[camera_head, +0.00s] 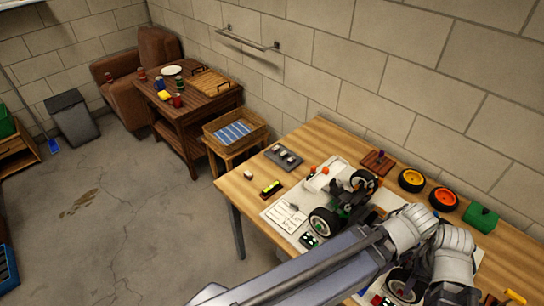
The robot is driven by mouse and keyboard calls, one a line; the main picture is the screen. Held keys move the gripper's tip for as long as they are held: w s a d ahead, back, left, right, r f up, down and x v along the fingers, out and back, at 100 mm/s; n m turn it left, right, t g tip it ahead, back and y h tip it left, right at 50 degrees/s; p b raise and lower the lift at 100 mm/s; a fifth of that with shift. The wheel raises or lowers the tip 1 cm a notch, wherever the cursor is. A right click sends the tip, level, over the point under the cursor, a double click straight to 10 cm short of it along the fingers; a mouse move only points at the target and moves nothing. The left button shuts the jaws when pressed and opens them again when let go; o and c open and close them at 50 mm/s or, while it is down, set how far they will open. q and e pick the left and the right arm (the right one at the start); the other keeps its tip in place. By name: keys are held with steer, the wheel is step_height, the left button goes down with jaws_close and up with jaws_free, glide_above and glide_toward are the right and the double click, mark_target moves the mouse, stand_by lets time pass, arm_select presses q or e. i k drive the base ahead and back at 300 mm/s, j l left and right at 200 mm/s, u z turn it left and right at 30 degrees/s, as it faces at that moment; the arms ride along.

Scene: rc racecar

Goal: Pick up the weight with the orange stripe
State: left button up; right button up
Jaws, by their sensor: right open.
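A grey tray (284,158) near the table's left back edge holds several small weights, too small for me to make out stripe colours. A small dark block with a yellow band (271,188) lies on the wood in front of it. A small pale block with a brownish side (249,174) lies at the left edge. I cannot tell which piece bears an orange stripe. My right gripper (447,294) is open at the bottom right, pointing down beside the car, far from the tray; its fingertips are partly hidden.
The partly built racecar (345,205) stands mid-table on white sheets. Bare wood surrounds the tray. A wicker basket (217,131) stands beyond the table.

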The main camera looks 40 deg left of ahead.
mark_target(247, 175)
steer(key=u, duration=1.75)
steer(key=i+j+z, duration=0.1)
steer(key=j+z, duration=0.2)
steer(key=j, duration=0.6)
steer(key=j+z, duration=0.3)
steer(key=j, duration=0.6)
